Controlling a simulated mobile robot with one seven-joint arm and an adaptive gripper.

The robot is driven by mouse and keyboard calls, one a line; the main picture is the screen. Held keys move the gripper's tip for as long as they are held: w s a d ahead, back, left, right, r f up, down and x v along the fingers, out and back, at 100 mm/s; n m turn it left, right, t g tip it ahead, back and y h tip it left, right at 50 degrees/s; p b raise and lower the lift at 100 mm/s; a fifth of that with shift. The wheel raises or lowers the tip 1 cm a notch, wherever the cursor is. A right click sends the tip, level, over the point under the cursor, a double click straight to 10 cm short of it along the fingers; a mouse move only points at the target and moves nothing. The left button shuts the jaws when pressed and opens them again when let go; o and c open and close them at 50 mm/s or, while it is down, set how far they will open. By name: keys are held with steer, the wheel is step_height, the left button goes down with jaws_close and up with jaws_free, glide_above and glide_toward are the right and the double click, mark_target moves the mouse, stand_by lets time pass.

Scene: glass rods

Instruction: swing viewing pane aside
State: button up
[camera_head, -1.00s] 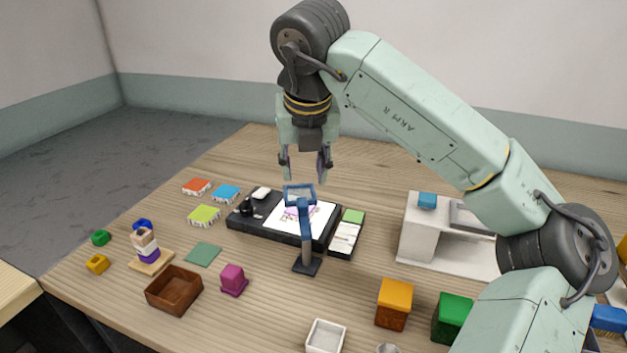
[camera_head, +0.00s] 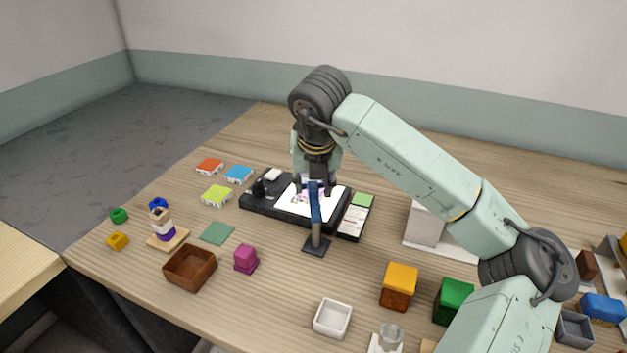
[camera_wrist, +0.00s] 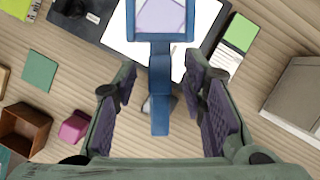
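The viewing pane is a blue square frame with a clear pane (camera_wrist: 162,17), seen at the top of the wrist view. A blue arm (camera_wrist: 160,88) runs from it to a post (camera_head: 316,215) on a dark square base (camera_head: 316,246). The pane hangs over a white sheet (camera_head: 322,206) on a black board (camera_head: 271,217). My gripper (camera_head: 314,188) points down above the board. In the wrist view my gripper (camera_wrist: 161,76) is open, with one finger on each side of the blue arm and visible gaps. In the head view the frame is mostly hidden by my gripper.
A green-and-white card box (camera_head: 355,219) stands right of the board. A brown box (camera_head: 190,267), magenta block (camera_head: 246,260), white dish (camera_head: 333,318) and orange block (camera_head: 398,285) stand in front. A white shelf (camera_head: 425,226) is at right. The table behind the board is clear.

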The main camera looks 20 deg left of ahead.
steer(key=shift+c, duration=0.3)
jaws_close()
stand_by(0.6)
